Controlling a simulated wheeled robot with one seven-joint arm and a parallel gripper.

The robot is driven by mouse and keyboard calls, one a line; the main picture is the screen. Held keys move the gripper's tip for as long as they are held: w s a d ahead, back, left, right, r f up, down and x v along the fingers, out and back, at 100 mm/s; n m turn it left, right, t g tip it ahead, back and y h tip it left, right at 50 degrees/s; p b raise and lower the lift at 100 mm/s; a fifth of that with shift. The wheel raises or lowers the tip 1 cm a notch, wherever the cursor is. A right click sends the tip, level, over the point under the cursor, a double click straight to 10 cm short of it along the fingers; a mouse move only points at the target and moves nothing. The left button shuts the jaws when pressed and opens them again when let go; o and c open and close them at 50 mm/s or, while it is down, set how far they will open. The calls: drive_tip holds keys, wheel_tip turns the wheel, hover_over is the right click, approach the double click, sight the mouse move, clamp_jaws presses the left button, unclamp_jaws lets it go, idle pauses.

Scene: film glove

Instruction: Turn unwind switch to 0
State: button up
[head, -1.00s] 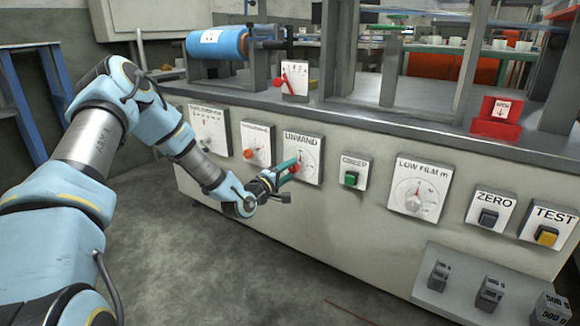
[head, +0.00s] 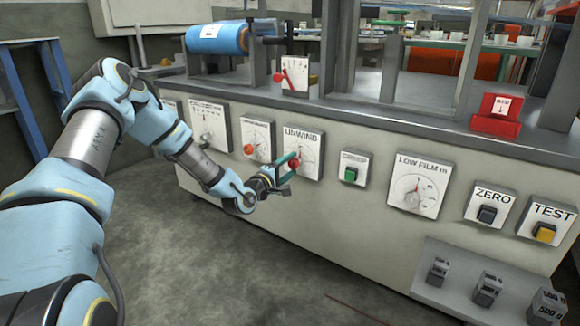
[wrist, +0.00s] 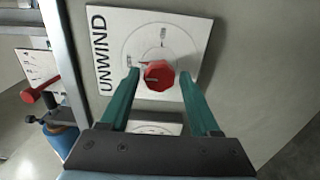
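The unwind switch is a red faceted knob (head: 293,163) on a white square plate (head: 305,150) marked UNWIND. In the wrist view the knob (wrist: 159,75) shows a dark line on its face pointing left, towards the UNWIND lettering. The small dial labels are too blurred to read. My gripper (head: 285,167) is at the plate, its green fingers on either side of the knob. In the wrist view my gripper (wrist: 159,76) is open, with a gap between the knob and each finger. I cannot tell how deep the knob sits between the fingertips.
An orange-red knob (head: 248,149) on its plate is just left of the gripper. A green button (head: 350,174) and the LOW FILM dial (head: 417,184) are to the right. The bench edge (head: 330,108) runs above.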

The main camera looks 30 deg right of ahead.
drive_tip(key=shift+o, duration=0.8)
drive_tip(key=p+v, duration=0.2)
drive_tip(key=v, duration=0.8)
drive_tip(key=shift+s+a, duration=0.15)
drive_tip(key=shift+a, duration=0.25)
